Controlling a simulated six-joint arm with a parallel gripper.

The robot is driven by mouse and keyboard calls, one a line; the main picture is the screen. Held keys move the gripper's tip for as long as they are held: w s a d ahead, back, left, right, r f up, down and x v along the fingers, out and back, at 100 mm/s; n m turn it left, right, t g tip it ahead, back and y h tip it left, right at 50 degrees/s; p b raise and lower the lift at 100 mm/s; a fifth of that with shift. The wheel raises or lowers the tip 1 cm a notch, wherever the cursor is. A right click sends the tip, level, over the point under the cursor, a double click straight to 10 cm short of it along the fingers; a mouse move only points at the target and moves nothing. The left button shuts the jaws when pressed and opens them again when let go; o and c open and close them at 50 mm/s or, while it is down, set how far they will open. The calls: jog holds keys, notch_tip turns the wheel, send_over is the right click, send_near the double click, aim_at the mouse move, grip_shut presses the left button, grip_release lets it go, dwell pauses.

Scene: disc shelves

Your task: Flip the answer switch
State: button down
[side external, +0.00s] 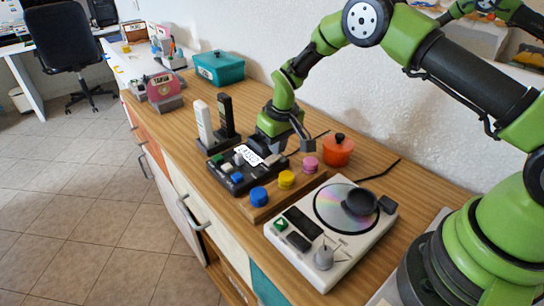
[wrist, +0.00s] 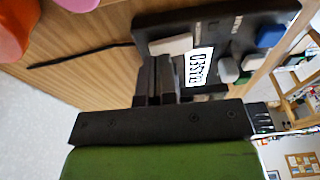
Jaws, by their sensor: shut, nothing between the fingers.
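A black switch panel (side external: 238,181) lies on the wooden cabinet top, with blue, white, green and beige keys and a white printed label (side external: 249,154). I cannot tell from the print which key is the answer switch. In the wrist view the panel (wrist: 215,20) shows a beige key (wrist: 168,46), a blue key (wrist: 270,37), a white key (wrist: 228,69) and a green key. My gripper (wrist: 156,62) is shut and empty, with its fingertips close to the beige key; I cannot tell whether they touch. In the side view my gripper (side external: 262,154) is over the panel's far edge, partly hiding it.
A wooden block with blue (side external: 259,196), yellow and pink knobs stands right of the panel. A white disc player (side external: 330,232) is in front, an orange pot (side external: 338,150) behind. Two upright handsets (side external: 204,122) stand left. A teal box (side external: 219,68) is farther back by the wall.

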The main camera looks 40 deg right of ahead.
jog(key=shift+f, duration=0.65)
jog(key=shift+r, duration=3.55)
